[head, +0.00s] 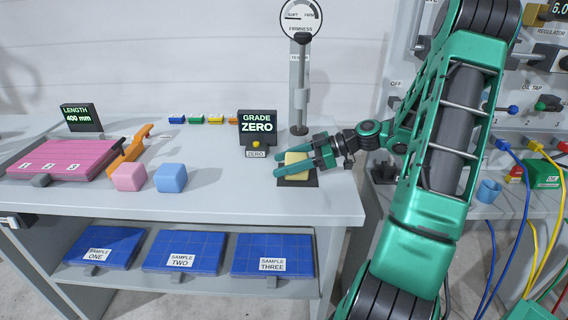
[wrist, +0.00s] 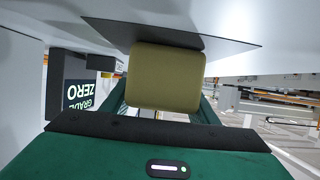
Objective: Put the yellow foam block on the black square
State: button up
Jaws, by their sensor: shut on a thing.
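The yellow foam block (head: 296,158) is between the green fingers of my gripper (head: 290,162) in the head view. In the wrist view the block (wrist: 166,77) fills the space between the fingers. The black square (head: 299,182) lies on the bench under the block, near the front right edge. In the wrist view the black square (wrist: 222,45) shows right behind the block, which looks close to it or touching. I cannot tell for certain whether the block rests on it. My gripper is shut on the block, and its fingers hide part of it.
The firmness gauge stand (head: 299,100) rises just behind the square. The GRADE ZERO display (head: 257,124) stands to its left. A pink block (head: 129,177) and a blue block (head: 170,178) sit further left on the bench (head: 225,195). The bench between them and the square is clear.

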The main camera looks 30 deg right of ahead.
jog(key=o, duration=1)
jog(key=v, duration=1.2)
